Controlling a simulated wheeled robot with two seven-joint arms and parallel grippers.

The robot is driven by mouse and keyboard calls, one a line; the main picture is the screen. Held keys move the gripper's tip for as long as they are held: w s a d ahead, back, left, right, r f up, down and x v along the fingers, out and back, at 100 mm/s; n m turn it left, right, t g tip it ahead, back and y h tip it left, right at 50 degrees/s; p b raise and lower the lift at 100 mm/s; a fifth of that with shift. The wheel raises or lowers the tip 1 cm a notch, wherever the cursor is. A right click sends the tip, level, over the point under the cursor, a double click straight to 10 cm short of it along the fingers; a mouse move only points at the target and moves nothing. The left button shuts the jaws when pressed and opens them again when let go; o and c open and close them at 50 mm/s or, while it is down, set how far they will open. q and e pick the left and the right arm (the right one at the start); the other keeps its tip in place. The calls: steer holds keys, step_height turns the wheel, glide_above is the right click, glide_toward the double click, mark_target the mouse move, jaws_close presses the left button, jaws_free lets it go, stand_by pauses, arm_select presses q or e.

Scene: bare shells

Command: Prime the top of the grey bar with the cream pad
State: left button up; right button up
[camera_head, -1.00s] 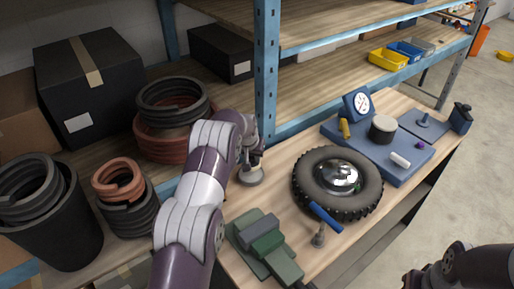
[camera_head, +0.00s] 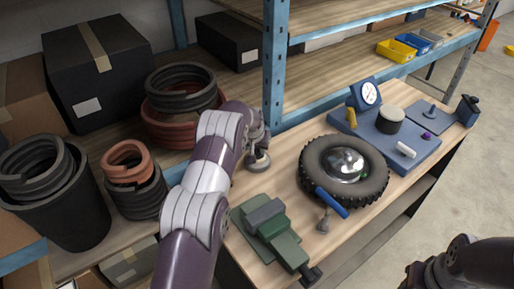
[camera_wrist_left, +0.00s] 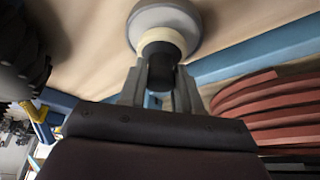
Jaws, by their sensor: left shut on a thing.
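My left gripper (camera_wrist_left: 160,85) is shut on the dark handle of the cream pad (camera_wrist_left: 157,38), pointing down at the table's back edge. The pad's cream part shows below the handle, against a round grey dish (camera_wrist_left: 182,14); I cannot tell whether they touch. In the head view the left gripper (camera_head: 258,143) is small and partly hidden by my arm, just above the dish (camera_head: 258,163). The grey bar (camera_head: 264,211) lies in a green vise (camera_head: 275,236), in front of the gripper and apart from it.
A tyre (camera_head: 343,172) with a shiny hub and blue-handled tool (camera_head: 331,202) lies right of the vise. A blue station (camera_head: 390,142) stands behind it. A blue shelf post (camera_head: 274,70) rises close behind my left gripper. Coiled rings (camera_head: 182,98) stand left.

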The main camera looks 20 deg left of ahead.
arm_select(q)
steer(key=shift+s+f, duration=0.1)
steer(key=shift+s, duration=0.1)
steer(key=shift+w+f+b, duration=0.15)
steer(key=shift+f+b, duration=0.1)
steer(key=shift+b, duration=0.05)
steer(key=shift+f, duration=0.1)
stand_by(0.7)
steer(key=shift+r+p, duration=1.65)
steer(key=shift+r, duration=1.95)
steer(key=shift+f, duration=0.1)
